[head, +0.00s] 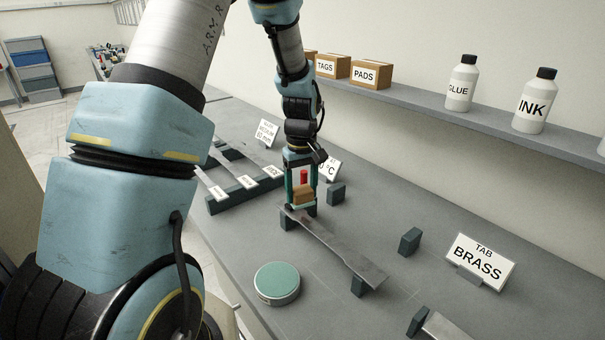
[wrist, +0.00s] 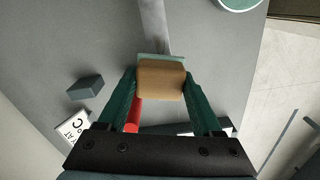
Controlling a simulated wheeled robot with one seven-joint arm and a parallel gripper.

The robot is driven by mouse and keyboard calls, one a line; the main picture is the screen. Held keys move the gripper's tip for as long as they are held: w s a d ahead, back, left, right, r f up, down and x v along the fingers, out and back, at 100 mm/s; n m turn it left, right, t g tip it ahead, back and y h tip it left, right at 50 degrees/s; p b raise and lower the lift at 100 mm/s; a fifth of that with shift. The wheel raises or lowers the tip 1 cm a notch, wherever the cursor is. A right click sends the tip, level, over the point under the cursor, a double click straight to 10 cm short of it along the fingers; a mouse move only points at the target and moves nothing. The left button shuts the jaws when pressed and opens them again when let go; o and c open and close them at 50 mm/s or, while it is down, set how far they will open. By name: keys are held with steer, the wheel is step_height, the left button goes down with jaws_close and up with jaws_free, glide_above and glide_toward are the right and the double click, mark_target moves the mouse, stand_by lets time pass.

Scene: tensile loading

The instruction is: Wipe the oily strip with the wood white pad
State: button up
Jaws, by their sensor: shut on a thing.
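My gripper (head: 302,192) is shut on a wooden block pad (head: 303,196), held at the far end of a grey metal strip (head: 335,246). In the wrist view the pad (wrist: 161,79) sits between the green fingers, with a thin pale layer along its far edge. The strip (wrist: 153,25) runs away from the pad there. The strip rests on dark supports. The pad is over or on the strip's end; I cannot tell whether it touches. Oil on the strip cannot be made out clearly.
A round green-topped tin (head: 277,283) stands left of the strip. A rack with several labelled strips (head: 240,205) is at the left. Dark blocks (head: 410,241) and a TAB BRASS sign (head: 480,262) stand to the right. A red object (wrist: 133,114) shows by the gripper.

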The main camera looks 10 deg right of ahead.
steer(key=shift+r, duration=1.8)
